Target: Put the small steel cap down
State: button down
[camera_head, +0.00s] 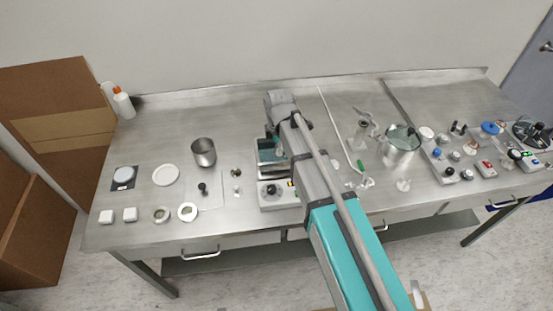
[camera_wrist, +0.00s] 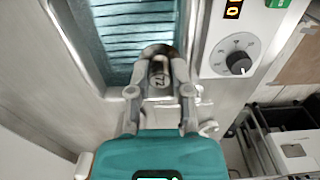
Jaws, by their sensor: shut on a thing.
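The small steel cap (camera_wrist: 160,76) shows in the wrist view as a short round metal piece with dark marks like a number on its face. My gripper (camera_wrist: 160,57) is shut on it, with one finger on each side. The cap is held in front of the teal, ribbed opening of a steel bench device (camera_wrist: 205,93). I cannot tell whether it touches the device. In the head view my arm reaches over this device (camera_head: 272,195) at the middle of the bench; the cap cannot be made out there.
On the steel bench (camera_head: 235,115) stand a steel cup (camera_head: 203,152) and white discs at left. A glass-topped pot (camera_head: 400,145) and crowded small instruments stand at right. Bare bench lies behind the cup.

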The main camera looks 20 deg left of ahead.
aim_at(276, 159)
jog(key=shift+w+a+f+b, duration=0.4)
jog(key=shift+w+f+b, duration=0.1)
jog(key=shift+f, duration=0.2)
jog(key=shift+w+a+f+b, duration=0.35)
jog(key=shift+w+f+b, duration=0.1)
jog(key=shift+f, duration=0.25)
jog(key=shift+w+a+f+b, duration=0.3)
jog(key=shift+w+f+b, duration=0.05)
jog(key=shift+f+b, duration=0.35)
jog(key=shift+s+f+b, duration=0.1)
jog(key=shift+f+b, duration=1.2)
jog(key=shift+b, duration=0.05)
jog(key=shift+f, duration=0.15)
jog(key=c, duration=0.5)
grip_release()
jog(key=shift+c, duration=0.2)
jog(key=shift+r, duration=0.2)
notch_tip(276, 159, up, 12)
jog(key=p, duration=1.2)
